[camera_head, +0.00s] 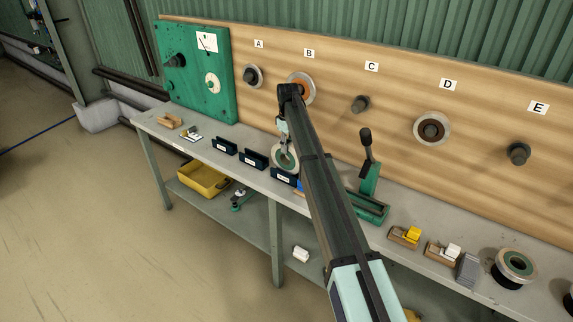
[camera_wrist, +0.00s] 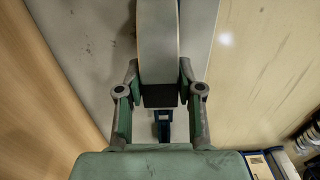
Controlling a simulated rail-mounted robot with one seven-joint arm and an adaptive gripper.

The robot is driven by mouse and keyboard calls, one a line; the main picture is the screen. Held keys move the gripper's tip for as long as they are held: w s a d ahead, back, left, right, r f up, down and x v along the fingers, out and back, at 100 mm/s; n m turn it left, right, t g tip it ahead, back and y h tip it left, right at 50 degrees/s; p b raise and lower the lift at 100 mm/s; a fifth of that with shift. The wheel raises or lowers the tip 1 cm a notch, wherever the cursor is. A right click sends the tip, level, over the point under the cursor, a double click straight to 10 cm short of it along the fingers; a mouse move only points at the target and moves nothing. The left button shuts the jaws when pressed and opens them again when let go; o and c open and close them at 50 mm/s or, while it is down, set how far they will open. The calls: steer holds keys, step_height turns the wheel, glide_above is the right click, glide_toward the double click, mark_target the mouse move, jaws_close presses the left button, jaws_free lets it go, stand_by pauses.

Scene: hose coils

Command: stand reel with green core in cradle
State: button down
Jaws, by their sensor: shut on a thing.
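My gripper (camera_head: 284,143) is shut on a reel with a green core (camera_head: 294,160), which hangs upright over the bench. In the wrist view, the fingers (camera_wrist: 160,100) grip both sides of the pale reel (camera_wrist: 158,45), seen edge-on. A row of dark blue cradles with white labels stands on the bench: a left one (camera_head: 224,147), a middle one (camera_head: 254,159) and a right one (camera_head: 284,179). The reel is at the right cradle, its lower edge partly hidden behind it; I cannot tell whether it touches. A blue part (camera_wrist: 162,122) shows beyond the fingers in the wrist view.
A pegboard (camera_head: 330,75) with lettered pegs rises behind the bench (camera_head: 205,160); reels hang at A, B and D. A green lever press (camera_head: 368,195) stands right of my arm. Tape dispensers (camera_head: 404,236) and a flat-lying reel (camera_head: 515,266) with green inside are further right.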

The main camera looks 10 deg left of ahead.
steer(key=shift+r+p, duration=0.65)
steer(key=shift+r, duration=1.05)
